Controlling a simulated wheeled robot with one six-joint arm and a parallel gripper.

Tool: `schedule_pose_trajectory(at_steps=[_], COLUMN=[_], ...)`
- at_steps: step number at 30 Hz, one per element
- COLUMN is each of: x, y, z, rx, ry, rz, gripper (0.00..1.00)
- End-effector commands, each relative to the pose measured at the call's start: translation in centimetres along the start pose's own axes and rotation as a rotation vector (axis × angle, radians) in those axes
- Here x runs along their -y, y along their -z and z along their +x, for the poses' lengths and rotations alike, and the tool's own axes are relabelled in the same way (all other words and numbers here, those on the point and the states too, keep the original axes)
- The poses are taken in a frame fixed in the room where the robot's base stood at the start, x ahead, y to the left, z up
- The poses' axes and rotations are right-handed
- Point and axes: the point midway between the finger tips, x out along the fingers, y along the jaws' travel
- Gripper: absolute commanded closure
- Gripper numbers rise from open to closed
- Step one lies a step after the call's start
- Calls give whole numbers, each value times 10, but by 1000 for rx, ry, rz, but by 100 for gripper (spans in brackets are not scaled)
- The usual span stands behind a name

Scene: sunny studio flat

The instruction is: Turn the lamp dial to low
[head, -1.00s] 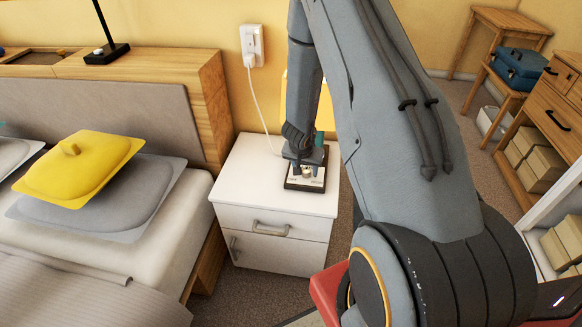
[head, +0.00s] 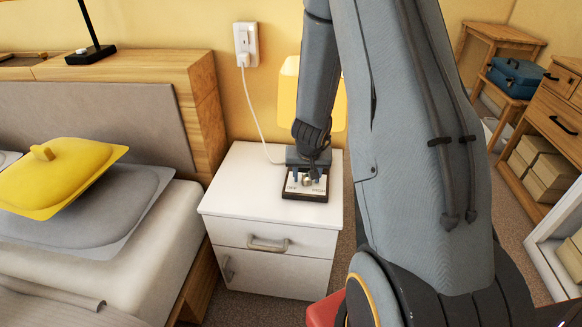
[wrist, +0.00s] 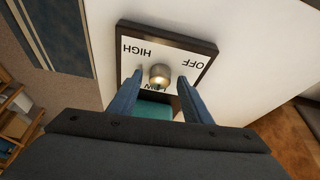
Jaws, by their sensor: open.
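The lamp dial is a round brass knob (wrist: 160,75) on a white plate with a dark frame (wrist: 205,47). The plate lies on the white nightstand (head: 232,192). HIGH and OFF read upside down in the wrist view; LOW is partly hidden behind the knob, on the side toward my gripper. I cannot tell which way the knob points. My gripper (wrist: 160,76) is open, with one blue finger on each side of the knob; contact is not clear. In the head view my gripper (head: 306,173) is over the dial plate. The yellow lamp shade (head: 288,92) is partly behind my arm.
The bed with a yellow cushion (head: 60,175) is at left. A wooden headboard shelf (head: 150,68) holds a dark stand. The nightstand top left of the dial is clear.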

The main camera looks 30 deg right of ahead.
Motion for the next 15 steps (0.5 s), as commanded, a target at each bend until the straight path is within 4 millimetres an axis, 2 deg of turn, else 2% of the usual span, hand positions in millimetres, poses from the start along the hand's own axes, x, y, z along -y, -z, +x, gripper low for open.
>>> schedule_pose_trajectory(at_steps=[15], x=[-1], y=[0], z=[4], rx=[-2], ry=[50], rz=[-123], gripper=[55])
